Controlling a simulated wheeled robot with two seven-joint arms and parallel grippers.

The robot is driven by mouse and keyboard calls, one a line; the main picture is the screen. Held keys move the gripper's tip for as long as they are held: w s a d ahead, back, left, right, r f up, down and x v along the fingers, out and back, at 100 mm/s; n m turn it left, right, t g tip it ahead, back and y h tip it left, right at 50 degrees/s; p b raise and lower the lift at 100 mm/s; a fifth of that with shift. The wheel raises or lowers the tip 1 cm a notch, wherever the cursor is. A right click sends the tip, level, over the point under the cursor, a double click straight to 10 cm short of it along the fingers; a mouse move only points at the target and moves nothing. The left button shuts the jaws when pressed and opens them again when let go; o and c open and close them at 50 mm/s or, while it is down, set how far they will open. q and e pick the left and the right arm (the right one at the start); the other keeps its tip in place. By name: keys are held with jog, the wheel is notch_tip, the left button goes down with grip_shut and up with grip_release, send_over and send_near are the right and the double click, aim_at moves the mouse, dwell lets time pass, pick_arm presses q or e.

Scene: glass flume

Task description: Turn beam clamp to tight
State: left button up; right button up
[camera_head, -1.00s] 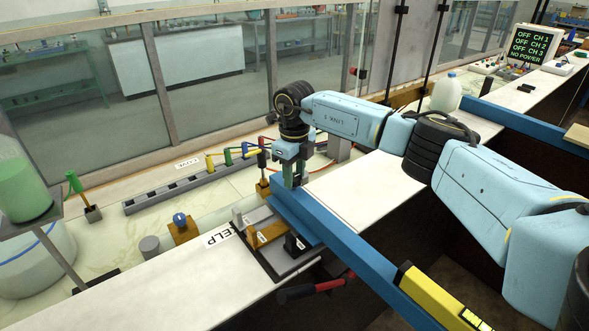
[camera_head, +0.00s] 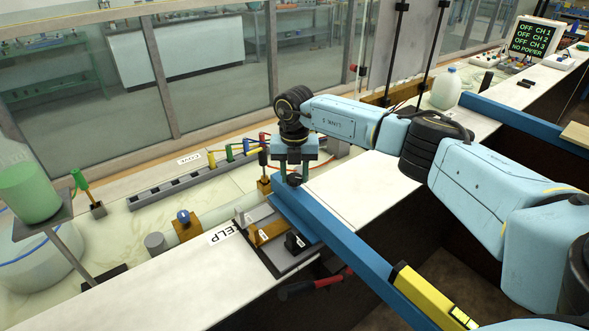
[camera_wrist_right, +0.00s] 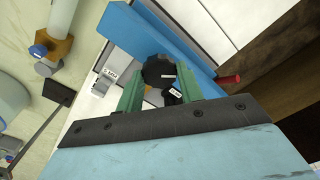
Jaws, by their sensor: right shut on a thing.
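The beam clamp shows as a black round knob (camera_head: 294,179) on the blue beam (camera_head: 335,238). In the right wrist view the knob (camera_wrist_right: 158,70) has a small pale mark and sits between the green fingers. My right gripper (camera_head: 295,168) comes down over the knob from above and is shut on it, with one finger on each side; it also shows in the right wrist view (camera_wrist_right: 159,80). I cannot read a tight mark on the clamp. My left gripper is not in view.
A dark tray with several small blocks (camera_head: 268,233) lies left of the beam. A yellow bar (camera_head: 425,296) sits on the beam's near end, with a red handle (camera_head: 330,280) below. A white jug (camera_head: 446,90) and a screen (camera_head: 531,38) stand farther right.

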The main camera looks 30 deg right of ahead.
aim_at(294, 177)
jog(key=m+p, duration=0.2)
jog(key=m, duration=0.2)
jog(key=shift+r+m, duration=0.15)
jog(key=shift+m, duration=0.15)
jog(key=shift+w+m+p, duration=0.1)
jog(key=shift+m+p, duration=0.55)
jog(key=shift+m, duration=0.85)
jog(key=o, duration=1)
notch_tip(294, 177, up, 13)
jog(key=b, duration=0.2)
